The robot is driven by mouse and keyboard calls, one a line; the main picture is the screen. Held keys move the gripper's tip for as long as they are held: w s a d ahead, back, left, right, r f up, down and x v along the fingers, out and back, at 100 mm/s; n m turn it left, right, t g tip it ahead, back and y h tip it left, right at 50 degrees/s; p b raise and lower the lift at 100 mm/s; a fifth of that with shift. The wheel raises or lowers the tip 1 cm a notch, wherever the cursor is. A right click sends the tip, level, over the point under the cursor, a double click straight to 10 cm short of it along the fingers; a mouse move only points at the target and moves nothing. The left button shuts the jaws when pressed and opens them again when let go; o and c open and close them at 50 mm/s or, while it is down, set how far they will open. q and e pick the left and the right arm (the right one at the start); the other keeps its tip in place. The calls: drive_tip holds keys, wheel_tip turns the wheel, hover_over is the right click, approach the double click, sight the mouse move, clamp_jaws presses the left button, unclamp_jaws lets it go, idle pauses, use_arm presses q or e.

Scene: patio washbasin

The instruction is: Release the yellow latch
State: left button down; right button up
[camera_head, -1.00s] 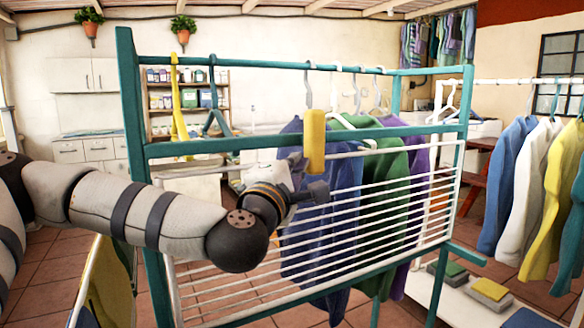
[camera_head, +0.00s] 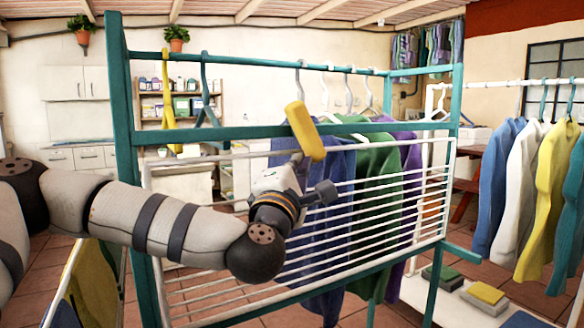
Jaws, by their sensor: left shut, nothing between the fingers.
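My left gripper (camera_head: 312,178) is just below the latch, in front of the panel. Its fingers are shut with nothing between them. One dark finger is close to the latch's lower end; I cannot tell whether they touch. My right gripper is not in view.
Blue, green and purple garments (camera_head: 378,170) hang behind the wire panel. More clothes (camera_head: 522,190) hang at the right. Folded cloths (camera_head: 485,294) lie on a low white shelf.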

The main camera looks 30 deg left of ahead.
sight(313, 163)
use_arm(q)
drive_tip(key=shift+w+d+f+n+t+y+b, duration=0.25)
drive_tip(key=shift+w+d+n, duration=0.15)
drive_tip(key=shift+w, duration=0.25)
drive_tip(key=shift+w+d+f+n+t+y+b, duration=0.15)
drive_tip(key=shift+w+d+n+y, duration=0.1)
drive_tip(key=shift+w+d+n, duration=0.25)
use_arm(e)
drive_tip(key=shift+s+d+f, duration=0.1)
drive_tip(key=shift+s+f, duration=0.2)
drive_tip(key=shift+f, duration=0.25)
use_arm(q)
drive_tip(key=shift+w, duration=0.25)
idle(0.3)
